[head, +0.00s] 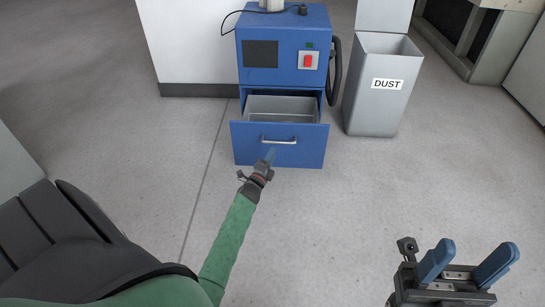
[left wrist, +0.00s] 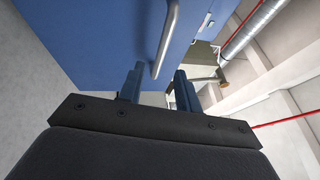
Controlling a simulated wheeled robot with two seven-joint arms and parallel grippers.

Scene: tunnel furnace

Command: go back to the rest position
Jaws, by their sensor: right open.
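My left gripper (head: 270,157) is in front of the blue drawer (head: 249,151), close to its silver handle (head: 279,141). In the left wrist view, the two fingers (left wrist: 159,75) stand apart, with the handle (left wrist: 166,38) showing between and beyond their tips. A gap shows between fingers and handle, so it is open; I cannot tell whether the handle lies inside the jaws. The drawer is pulled out and its grey inside looks empty. My right gripper (head: 478,253) is open and empty at the lower right, over bare floor.
The blue cabinet (head: 275,75) above the drawer has a red switch (head: 308,62) and a black hose (head: 335,75). A grey bin marked DUST (head: 370,112) stands to its right. A white wall block (head: 190,45) is at the left. The floor in front is clear.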

